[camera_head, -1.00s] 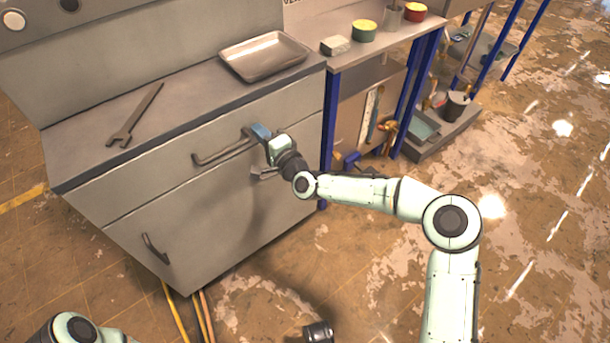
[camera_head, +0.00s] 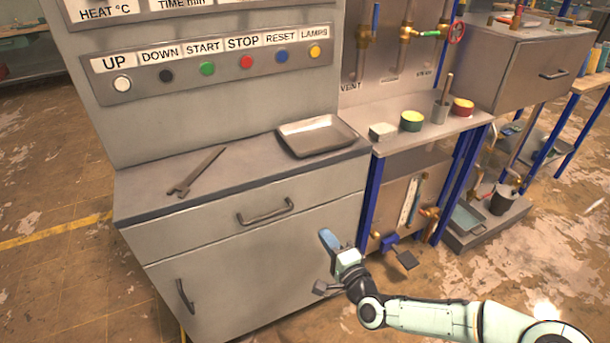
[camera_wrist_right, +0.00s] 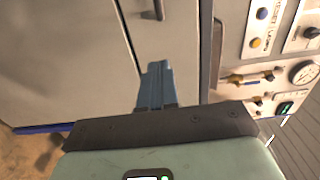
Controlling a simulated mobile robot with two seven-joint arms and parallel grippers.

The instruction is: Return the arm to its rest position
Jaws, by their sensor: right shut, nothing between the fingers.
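My right gripper (camera_head: 328,238) is in front of the grey cabinet (camera_head: 240,270), to the right of its drawer handle (camera_head: 265,212). Its blue fingers are closed together with nothing between them. They also show in the right wrist view (camera_wrist_right: 156,84), pointing toward the cabinet front. The right arm (camera_head: 430,316) comes in from the lower right, bent at the wrist. The drawer is shut flush with the cabinet. My left gripper is not in the head view.
A metal tray (camera_head: 318,136) and a wrench (camera_head: 198,172) lie on the cabinet top. A panel with several coloured buttons (camera_head: 208,68) stands behind. A shelf (camera_head: 440,128) on blue posts holds small containers at the right. Open floor (camera_head: 50,285) lies at the left.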

